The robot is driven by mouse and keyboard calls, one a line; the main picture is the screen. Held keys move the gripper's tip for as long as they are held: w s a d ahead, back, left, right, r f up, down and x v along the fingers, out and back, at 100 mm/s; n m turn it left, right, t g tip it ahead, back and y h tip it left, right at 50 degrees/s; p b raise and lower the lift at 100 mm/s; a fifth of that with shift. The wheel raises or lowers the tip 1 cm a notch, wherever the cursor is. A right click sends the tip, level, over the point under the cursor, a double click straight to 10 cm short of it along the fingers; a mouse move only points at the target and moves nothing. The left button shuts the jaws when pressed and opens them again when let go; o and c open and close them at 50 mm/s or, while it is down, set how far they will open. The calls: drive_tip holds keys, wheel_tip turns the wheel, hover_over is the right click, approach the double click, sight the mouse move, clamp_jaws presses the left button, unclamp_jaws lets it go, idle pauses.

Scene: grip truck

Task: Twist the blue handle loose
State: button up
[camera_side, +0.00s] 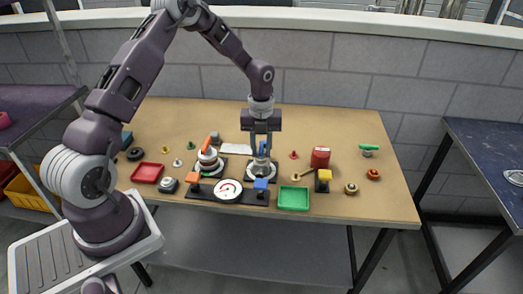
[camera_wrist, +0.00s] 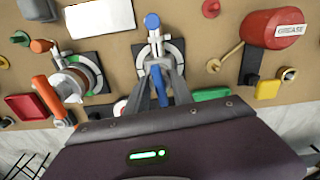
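The blue handle (camera_wrist: 159,86) is a bar on a grey metal valve (camera_wrist: 153,46) with a round dark-and-white base plate. A blue knob (camera_wrist: 152,21) tops the valve's far end in the wrist view. In the side view the blue handle (camera_side: 262,148) stands near the table's middle. My gripper (camera_wrist: 160,70) points down over it, one finger on each side. It also shows in the side view (camera_side: 261,153). The fingers look apart with the handle between them; contact at the tips is not clear.
To the left is a valve with an orange handle (camera_side: 207,143). In front is a dark board with a round gauge (camera_side: 228,190) and orange and blue blocks. A green tray (camera_side: 293,198) and a red grease can (camera_side: 320,157) stand to the right. Free table lies at the back.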

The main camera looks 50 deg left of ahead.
sight(261, 146)
drive_tip(key=n, duration=0.6)
drive_tip(key=shift+n, duration=0.3)
clamp_jaws()
drive_tip(key=n, duration=0.5)
drive_tip(key=shift+n, duration=0.3)
drive_tip(key=n, duration=0.8)
drive_tip(key=o, duration=0.7)
unclamp_jaws()
drive_tip(key=shift+o, duration=0.2)
drive_tip(key=shift+r, duration=3.75)
